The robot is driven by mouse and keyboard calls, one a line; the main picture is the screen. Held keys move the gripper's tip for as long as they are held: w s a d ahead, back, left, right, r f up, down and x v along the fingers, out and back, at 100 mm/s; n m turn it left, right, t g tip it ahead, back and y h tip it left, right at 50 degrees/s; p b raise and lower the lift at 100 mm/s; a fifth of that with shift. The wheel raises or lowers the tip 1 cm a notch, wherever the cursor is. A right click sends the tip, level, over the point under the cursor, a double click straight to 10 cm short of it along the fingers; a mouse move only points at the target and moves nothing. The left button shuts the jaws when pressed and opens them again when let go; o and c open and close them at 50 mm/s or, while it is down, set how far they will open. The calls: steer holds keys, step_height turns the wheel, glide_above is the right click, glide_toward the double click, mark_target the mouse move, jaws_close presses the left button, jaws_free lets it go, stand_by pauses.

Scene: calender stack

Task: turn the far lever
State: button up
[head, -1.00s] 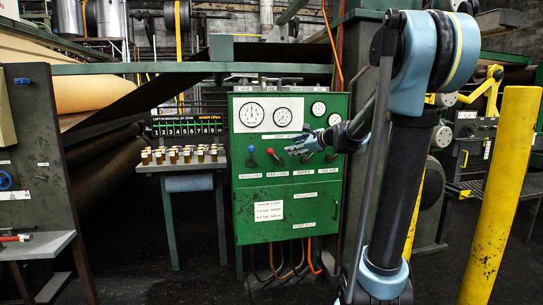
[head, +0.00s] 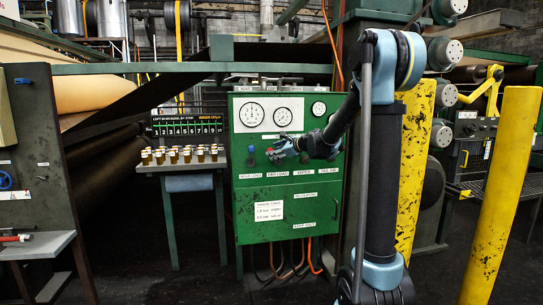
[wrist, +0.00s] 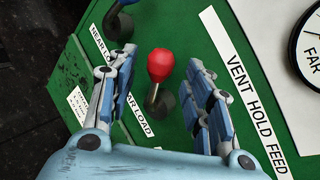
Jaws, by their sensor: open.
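The far lever, with a red knob (wrist: 160,65) on a short metal stem, stands on the green panel above a label reading "…AR LOAD". In the wrist view the knob lies between the two fingers of my gripper (head: 277,152), which is open with a gap on each side. In the head view the red knob (head: 269,151) shows at the fingertips. I cannot tell whether a finger touches it. The near lever, with a blue knob (head: 251,149), is left of it and also shows at the top of the wrist view (wrist: 119,20).
The green cabinet (head: 262,222) carries gauges (head: 251,115) above the levers. A small table (head: 183,168) with several gold-topped pieces stands left of it. A yellow post (head: 503,195) stands at the right. Orange hoses (head: 312,257) hang below the cabinet.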

steer(key=shift+x, duration=1.95)
jaws_close()
